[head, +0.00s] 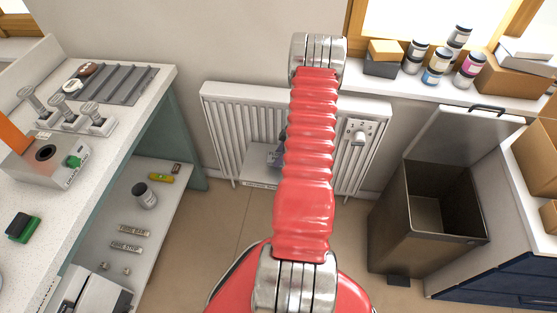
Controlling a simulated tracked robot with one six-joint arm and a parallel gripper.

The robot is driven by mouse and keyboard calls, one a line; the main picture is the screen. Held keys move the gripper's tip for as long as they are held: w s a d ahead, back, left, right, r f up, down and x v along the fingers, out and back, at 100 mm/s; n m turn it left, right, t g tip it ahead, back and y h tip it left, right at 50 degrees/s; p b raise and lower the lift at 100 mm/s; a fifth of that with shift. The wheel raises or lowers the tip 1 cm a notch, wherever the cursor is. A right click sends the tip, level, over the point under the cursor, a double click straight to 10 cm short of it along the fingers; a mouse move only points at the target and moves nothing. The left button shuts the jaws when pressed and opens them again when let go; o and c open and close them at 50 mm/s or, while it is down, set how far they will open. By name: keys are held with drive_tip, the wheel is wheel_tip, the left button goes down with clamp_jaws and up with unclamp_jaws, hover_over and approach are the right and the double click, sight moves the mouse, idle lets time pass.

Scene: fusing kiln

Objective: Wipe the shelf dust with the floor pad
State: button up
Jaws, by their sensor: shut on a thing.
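My red, ribbed arm rises through the middle of the head view and hides what lies behind it. My gripper is not visible, so I cannot see what is in its jaws. A lower shelf (116,262) lies under the left worktop. I cannot make out dust on it. A green and black block (23,227) lies on the left worktop; I cannot tell if it is a pad. A low white box-like thing (257,167) stands by the radiator, with a small dark blue-grey thing at its top, partly hidden by my arm. No pad shows clearly on the floor.
The lower shelf holds a jar (144,195), a yellow level (161,178) and labelled strips. A radiator (225,115) stands at the wall. An open-lidded bin (405,225) stands right. The sill has several jars and boxes. Floor (222,222) left of my arm is clear.

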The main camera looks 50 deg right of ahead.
sight(274, 156)
drive_tip(key=shift+r, duration=2.3)
